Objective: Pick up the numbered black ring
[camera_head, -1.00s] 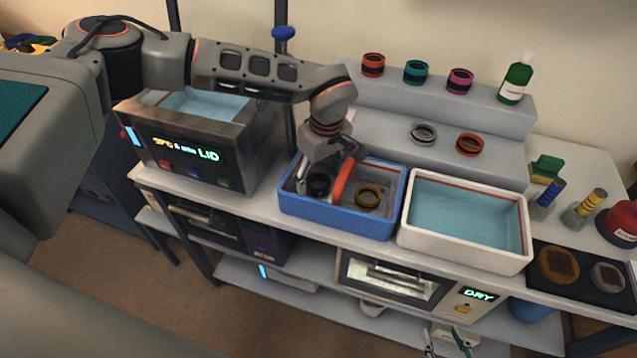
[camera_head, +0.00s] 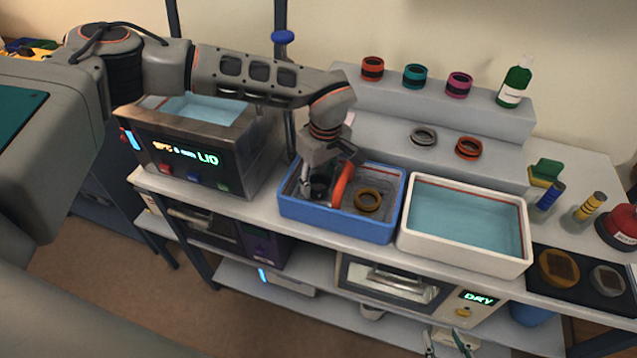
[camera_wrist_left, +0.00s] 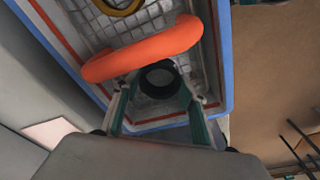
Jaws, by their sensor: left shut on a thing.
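The black ring (camera_head: 319,187) is in the left part of the blue tray (camera_head: 340,228). In the left wrist view the black ring (camera_wrist_left: 173,69) sits between the two fingers of my left gripper (camera_wrist_left: 158,92), which is shut on it. My left gripper (camera_head: 318,188) reaches down into the tray from above. I cannot make out a number on the ring. An orange ring (camera_head: 341,184) stands tilted right beside the black ring and the gripper. The tips of my right gripper (camera_head: 446,342) show at the bottom edge, apart and empty.
A brown-gold ring (camera_head: 368,200) lies in the same tray, to the right. A white tray (camera_head: 465,255) of blue liquid stands right of it, and a metal bath (camera_head: 190,160) with a display stands left. Several rings and a green bottle (camera_head: 515,82) stand on the grey steps behind.

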